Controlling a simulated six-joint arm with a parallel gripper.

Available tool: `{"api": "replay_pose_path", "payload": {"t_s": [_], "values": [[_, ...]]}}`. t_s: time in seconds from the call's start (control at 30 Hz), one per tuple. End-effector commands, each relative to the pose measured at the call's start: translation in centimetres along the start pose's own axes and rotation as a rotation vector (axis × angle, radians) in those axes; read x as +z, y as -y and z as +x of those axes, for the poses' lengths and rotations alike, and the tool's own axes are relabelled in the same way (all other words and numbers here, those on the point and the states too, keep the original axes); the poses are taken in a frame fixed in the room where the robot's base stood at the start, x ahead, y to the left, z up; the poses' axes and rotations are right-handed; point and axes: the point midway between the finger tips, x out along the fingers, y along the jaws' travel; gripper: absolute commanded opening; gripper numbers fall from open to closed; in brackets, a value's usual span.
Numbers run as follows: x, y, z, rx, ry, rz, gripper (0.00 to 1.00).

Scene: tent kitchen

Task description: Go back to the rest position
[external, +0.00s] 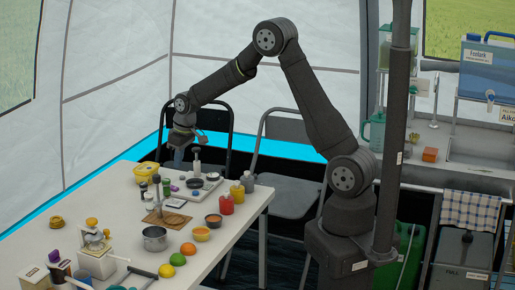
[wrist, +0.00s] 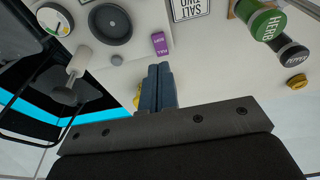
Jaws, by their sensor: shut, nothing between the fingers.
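My gripper (external: 180,153) hangs above the far end of the white table (external: 118,250) in the external view, its fingers pointing down. In the wrist view my gripper (wrist: 158,70) shows its two blue-grey fingers together, with nothing between them. Below it lie a small purple box (wrist: 160,43) and a card lettered SALT (wrist: 188,8). A yellow tub (external: 146,172) stands on the table left of the gripper in the external view.
A green-lidded HERB jar (wrist: 262,22) and a dark jar (wrist: 290,52) stand nearby. Air above the table is clear.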

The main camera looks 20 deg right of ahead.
Motion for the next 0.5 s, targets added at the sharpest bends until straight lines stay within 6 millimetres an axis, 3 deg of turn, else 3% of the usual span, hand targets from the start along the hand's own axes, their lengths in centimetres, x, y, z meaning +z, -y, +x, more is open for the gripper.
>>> {"api": "replay_pose_path", "payload": {"t_s": [0.33, 0.5], "values": [[1.8, 0.0, -5.7, 0.001, -0.003, 0.0, 0.0], [0.9, 0.0, -2.6, -0.001, 0.003, 0.0, 0.0]]}}
